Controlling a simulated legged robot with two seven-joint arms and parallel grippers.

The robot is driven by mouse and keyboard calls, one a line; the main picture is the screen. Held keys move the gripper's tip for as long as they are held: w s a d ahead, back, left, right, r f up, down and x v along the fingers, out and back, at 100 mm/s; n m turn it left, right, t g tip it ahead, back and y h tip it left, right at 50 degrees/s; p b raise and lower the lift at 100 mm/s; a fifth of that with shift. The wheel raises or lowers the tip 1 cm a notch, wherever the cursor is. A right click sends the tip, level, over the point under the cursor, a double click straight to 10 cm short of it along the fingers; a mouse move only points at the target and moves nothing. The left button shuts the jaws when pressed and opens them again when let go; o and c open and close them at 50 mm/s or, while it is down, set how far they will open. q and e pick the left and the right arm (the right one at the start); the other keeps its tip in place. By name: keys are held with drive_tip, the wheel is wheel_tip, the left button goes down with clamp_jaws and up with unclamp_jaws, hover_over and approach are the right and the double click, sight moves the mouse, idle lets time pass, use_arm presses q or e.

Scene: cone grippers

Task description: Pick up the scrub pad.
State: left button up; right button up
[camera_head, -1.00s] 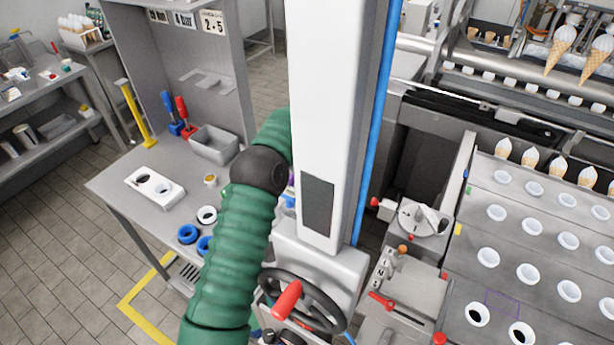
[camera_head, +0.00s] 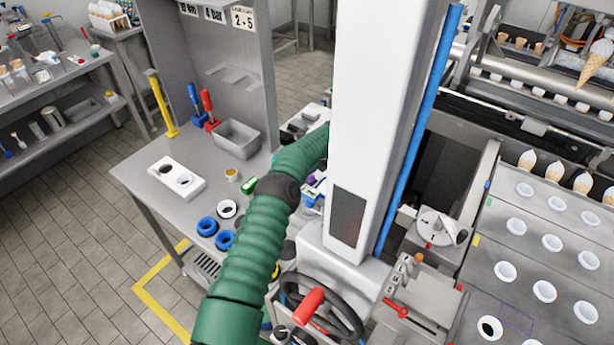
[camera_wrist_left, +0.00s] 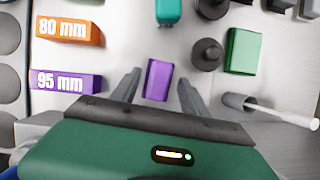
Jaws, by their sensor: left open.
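A small purple block (camera_wrist_left: 157,80) lies on the grey metal worktop in the left wrist view; it is plain and pad-like, and I take it for the scrub pad. My left gripper (camera_wrist_left: 160,88) is open, with one finger on each side of the purple block. Gaps show on both sides, and I cannot tell the height of the fingertips above the worktop. In the head view my green left arm reaches behind the white column, which hides the gripper. My right gripper is in neither view.
A green block (camera_wrist_left: 243,52), a dark round knob (camera_wrist_left: 207,54) and a teal piece (camera_wrist_left: 168,11) lie close by. A grey cup with a white-handled tool (camera_wrist_left: 240,101) is at the right. Orange (camera_wrist_left: 68,30) and purple (camera_wrist_left: 65,82) labelled blocks are at the left.

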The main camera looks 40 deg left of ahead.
use_arm(q)
drive_tip(key=shift+a+f, duration=0.15)
drive_tip(key=shift+a, duration=0.2)
drive_tip(key=shift+d, duration=0.15)
drive_tip(key=c, duration=0.4)
drive_tip(key=shift+d+r, duration=0.25)
drive_tip(key=shift+d, duration=0.1)
clamp_jaws()
drive_tip(key=shift+a, duration=0.1)
drive_tip(key=shift+a, duration=0.15)
